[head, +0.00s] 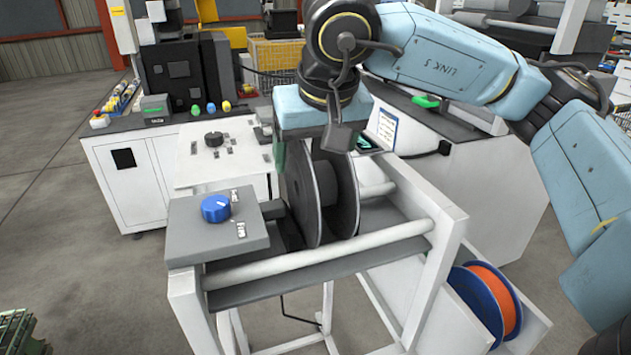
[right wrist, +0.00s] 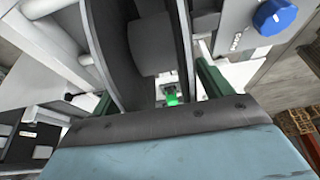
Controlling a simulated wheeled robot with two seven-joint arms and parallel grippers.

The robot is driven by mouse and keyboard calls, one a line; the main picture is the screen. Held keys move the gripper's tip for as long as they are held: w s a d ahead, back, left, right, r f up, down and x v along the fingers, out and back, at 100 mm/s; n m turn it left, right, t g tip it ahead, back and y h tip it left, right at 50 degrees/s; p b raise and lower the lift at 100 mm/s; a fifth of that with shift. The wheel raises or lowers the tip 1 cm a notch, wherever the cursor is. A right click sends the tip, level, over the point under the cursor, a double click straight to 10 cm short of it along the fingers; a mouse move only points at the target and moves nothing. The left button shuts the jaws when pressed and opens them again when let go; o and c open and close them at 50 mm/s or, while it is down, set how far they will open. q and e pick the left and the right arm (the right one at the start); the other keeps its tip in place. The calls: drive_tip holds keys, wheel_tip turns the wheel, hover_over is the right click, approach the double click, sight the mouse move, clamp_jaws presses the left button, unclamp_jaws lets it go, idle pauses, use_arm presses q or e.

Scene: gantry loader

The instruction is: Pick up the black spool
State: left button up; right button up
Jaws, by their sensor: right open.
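The black spool (head: 303,196) stands upright on its flanges' edges between the white rails of the stand, seen in the head view. My right gripper (head: 310,135) is above it, pointing down, its blue body over the spool's top. In the right wrist view the spool (right wrist: 150,60) lies between the two green fingers of the right gripper (right wrist: 155,93), which is open. One finger is on each outer side of the flanges. Whether the fingers touch the flanges cannot be told. The far finger is mostly hidden in the head view. My left gripper is not in view.
A grey panel with a blue knob (head: 215,208) is just left of the spool; the knob (right wrist: 274,16) also shows in the right wrist view. A blue spool with orange winding (head: 490,300) sits in the stand's lower right. White rails (head: 330,255) run in front. White machine cabinets stand behind.

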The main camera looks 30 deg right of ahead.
drive_tip(key=shift+c, duration=0.2)
drive_tip(key=shift+r, duration=0.1)
clamp_jaws()
